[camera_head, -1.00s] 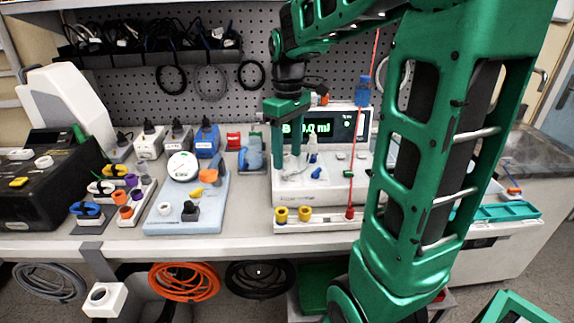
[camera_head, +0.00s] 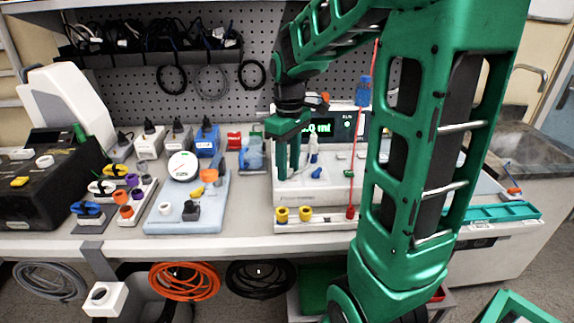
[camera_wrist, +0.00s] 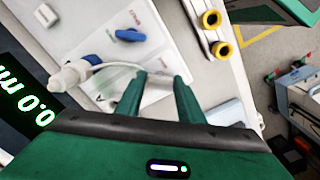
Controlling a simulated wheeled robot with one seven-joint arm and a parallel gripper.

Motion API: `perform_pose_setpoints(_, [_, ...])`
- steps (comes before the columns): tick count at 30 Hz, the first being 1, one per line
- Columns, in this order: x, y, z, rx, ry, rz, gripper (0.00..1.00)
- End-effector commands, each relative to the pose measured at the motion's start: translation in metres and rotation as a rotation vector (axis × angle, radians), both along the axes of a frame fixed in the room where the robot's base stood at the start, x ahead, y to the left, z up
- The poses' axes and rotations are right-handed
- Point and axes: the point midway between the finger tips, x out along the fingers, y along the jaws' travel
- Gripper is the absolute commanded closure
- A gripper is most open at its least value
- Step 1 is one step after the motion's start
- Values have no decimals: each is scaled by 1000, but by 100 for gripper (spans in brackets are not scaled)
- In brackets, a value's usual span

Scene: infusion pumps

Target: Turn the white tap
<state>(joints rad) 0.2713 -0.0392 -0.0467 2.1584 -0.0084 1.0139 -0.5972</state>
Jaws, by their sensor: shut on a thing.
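My gripper (camera_head: 289,174) reaches down over the left part of the white pump (camera_head: 335,190), in front of its display. In the wrist view its two green fingers (camera_wrist: 160,78) are close together, shut on a small pale piece that looks like the white tap. The fingers hide most of it, so its turn angle cannot be told. A blue tap (camera_head: 316,173) sits just right of the fingers; it also shows in the wrist view (camera_wrist: 130,35). A white connector with a thin tube (camera_wrist: 75,72) lies beside the fingers, near the lit display (camera_head: 325,127).
Two yellow caps (camera_head: 293,214) stand at the pump's front edge. A red upright rod (camera_head: 351,212) is to their right. A pale blue board (camera_head: 182,226) with a white dial lies to the left. A pegboard (camera_head: 258,40) is behind.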

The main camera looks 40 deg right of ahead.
Motion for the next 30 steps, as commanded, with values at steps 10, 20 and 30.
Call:
perform_pose_setpoints(10, [0, 0, 1, -5, -4, -105, 88])
perform_pose_setpoints(20, [0, 1, 1, -5, -5, -369, 88])
perform_pose_setpoints(30, [0, 0, 1, -5, -5, -660, 88])
